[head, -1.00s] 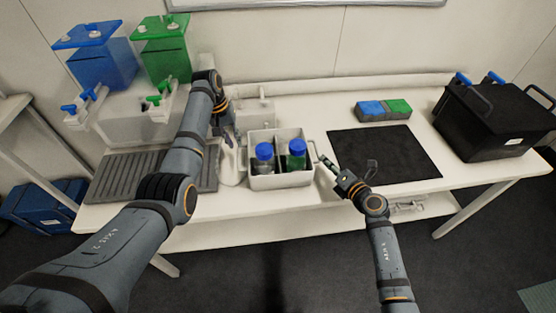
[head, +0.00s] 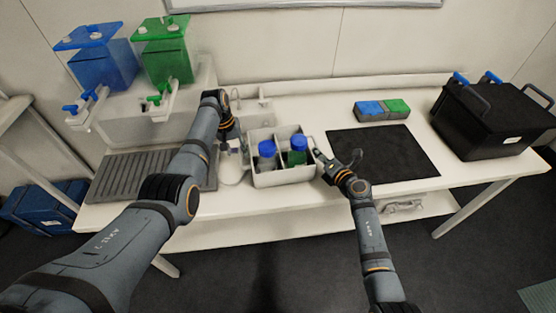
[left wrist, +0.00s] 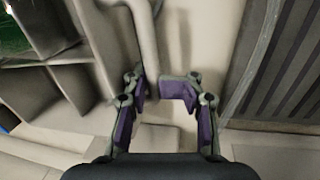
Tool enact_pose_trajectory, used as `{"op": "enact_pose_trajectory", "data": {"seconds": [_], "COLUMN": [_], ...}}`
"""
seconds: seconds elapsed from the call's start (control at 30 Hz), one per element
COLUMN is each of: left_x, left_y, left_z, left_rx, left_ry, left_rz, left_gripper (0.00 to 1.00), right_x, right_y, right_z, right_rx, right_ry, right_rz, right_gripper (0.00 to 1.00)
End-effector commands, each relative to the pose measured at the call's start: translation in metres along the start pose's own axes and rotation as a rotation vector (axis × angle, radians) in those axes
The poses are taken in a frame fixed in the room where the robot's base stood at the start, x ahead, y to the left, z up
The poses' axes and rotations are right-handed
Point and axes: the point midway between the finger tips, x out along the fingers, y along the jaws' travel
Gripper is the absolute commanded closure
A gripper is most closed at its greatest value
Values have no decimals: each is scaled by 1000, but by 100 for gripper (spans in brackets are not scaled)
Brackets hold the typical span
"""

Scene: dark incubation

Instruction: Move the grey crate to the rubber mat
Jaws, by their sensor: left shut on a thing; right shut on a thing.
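The grey crate (head: 284,178) stands upright at the middle of the white table. It holds a blue-capped bottle (head: 267,149) and a green bottle with a blue cap (head: 299,145). My left gripper (head: 243,146) is at the crate's left side, shut on its handle. The left wrist view shows the handle bar (left wrist: 147,55) by the fingers (left wrist: 162,92), with the crate's compartments (left wrist: 70,55) to the left. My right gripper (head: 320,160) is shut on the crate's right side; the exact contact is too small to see. The black rubber mat (head: 384,158) lies flat and empty, right of the crate.
A grey ribbed rack (head: 130,176) lies left of the crate, below blue (head: 100,65) and green (head: 165,50) tanks with taps. A blue and green block (head: 383,110) lies behind the mat. A black box (head: 490,122) stands at the right end.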

Motion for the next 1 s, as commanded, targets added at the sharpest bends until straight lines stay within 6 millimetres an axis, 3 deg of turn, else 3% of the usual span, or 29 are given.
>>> {"op": "enact_pose_trajectory", "data": {"seconds": [0.47, 1.0], "left_x": [-1, -51], "left_y": [7, 17], "left_z": [2, 1], "left_rx": [8, 9], "left_ry": [-3, -2], "left_rz": [12, 13], "left_gripper": [100, 100], "right_x": [1, -10], "right_y": [7, 47], "right_z": [-1, 25], "right_rx": [3, 4], "right_ry": [6, 6], "right_rz": [9, 9], "right_gripper": [100, 100]}}
